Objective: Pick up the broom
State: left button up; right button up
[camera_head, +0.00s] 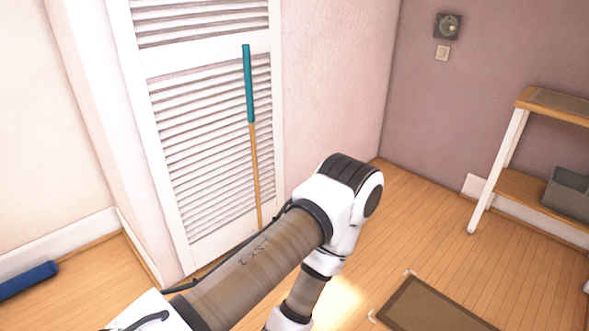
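The broom (254,150) stands nearly upright against the white louvered door (190,190) in the head view. Its upper handle is teal and its lower stick is light wood. Its lower end is hidden behind my arm, so I cannot see the brush head. One of my arms comes in from the bottom left and bends down at its elbow, in front of the broom's lower part. Neither gripper shows in this view.
A blue rolled object (28,280) lies on the floor at the left. A shelf (525,185) with a grey box (568,193) stands at the right. A brown mat (432,306) lies at lower right. Bare wooden floor (415,215) lies between the mat and the back wall.

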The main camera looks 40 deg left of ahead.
aim_at(245, 49)
jog(key=u, duration=1.65)
